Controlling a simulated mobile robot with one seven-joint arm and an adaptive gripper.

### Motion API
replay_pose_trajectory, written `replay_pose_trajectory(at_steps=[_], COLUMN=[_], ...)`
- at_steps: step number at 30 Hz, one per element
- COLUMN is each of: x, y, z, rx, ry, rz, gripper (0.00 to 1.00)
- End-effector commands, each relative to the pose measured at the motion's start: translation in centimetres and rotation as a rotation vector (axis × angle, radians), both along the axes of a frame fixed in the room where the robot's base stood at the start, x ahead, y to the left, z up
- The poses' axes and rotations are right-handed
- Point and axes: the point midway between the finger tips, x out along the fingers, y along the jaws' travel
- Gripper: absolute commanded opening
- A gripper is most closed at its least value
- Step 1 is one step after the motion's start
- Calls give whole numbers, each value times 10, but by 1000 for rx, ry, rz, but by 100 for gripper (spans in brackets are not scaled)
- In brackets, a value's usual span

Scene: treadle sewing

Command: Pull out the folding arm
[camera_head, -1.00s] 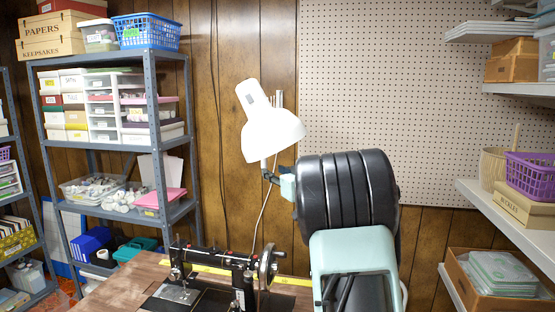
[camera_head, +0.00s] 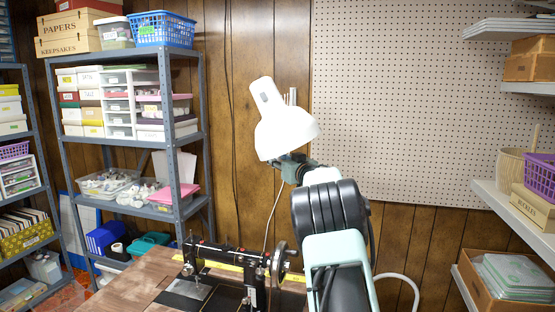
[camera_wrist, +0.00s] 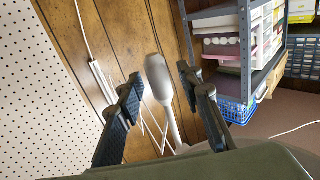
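The white lamp (camera_head: 284,130) with its bell-shaped shade stands upright near the wood-panelled wall in the head view. Its folding arm is mostly hidden behind the shade and my arm; a thin upright bar (camera_head: 292,97) shows behind the shade. In the wrist view a white lamp part (camera_wrist: 157,80) lies between my fingers, with thin white rods below it. My gripper (camera_wrist: 159,80) is open, a dark finger on each side of that part, with visible gaps. In the head view my gripper (camera_head: 293,168) is just below the shade; whether it touches the lamp cannot be told.
A black sewing machine (camera_head: 240,270) stands on a wooden table (camera_head: 140,282) below the lamp. Metal shelving (camera_head: 132,140) with boxes is at left, with a blue basket (camera_head: 162,29) on top. A pegboard (camera_head: 400,100) covers the back wall. Shelves (camera_head: 515,220) stand at right.

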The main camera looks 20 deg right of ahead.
Motion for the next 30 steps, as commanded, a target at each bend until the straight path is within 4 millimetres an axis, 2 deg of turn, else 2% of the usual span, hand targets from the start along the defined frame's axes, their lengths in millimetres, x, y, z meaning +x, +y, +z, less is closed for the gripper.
replay_pose_trajectory(at_steps=[12,21,30], x=[5,5,5], y=[1,1,1], z=[0,0,0], rx=[0,0,0], ry=[0,0,0], rz=[0,0,0], gripper=[34,1,0])
